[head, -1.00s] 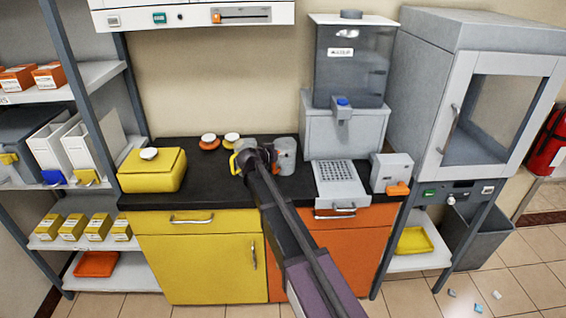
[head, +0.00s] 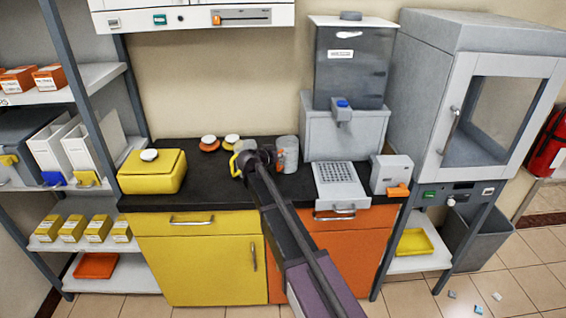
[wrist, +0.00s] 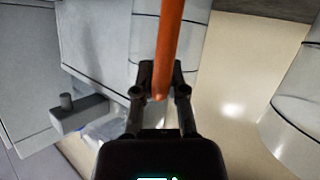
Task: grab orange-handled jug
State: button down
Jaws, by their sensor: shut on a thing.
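The orange-handled jug (head: 290,150) is a clear grey cylinder on the dark counter, right of my gripper (head: 262,158). In the wrist view its orange handle (wrist: 168,45) runs down between my gripper's two fingers (wrist: 162,93), which are shut on it. The jug's body (wrist: 145,35) shows behind the handle. In the head view my arm hides part of the handle, and I cannot tell if the jug is lifted off the counter. A second jug with a yellow handle (head: 234,165) stands to the left, partly hidden by my gripper.
A grey dispenser (head: 346,125) with a drip tray (head: 340,175) stands close right of the jug. A white cabinet (head: 255,15) hangs above.

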jog(key=shift+r, duration=0.15)
notch_tip(320, 180, up, 4)
jog(key=p, duration=0.4)
jog(key=s+d+p, duration=0.1)
jog(key=s+d, duration=0.1)
jog(key=s, duration=1.4)
jog(key=shift+d+r, duration=0.2)
jog(key=shift+r, duration=0.15)
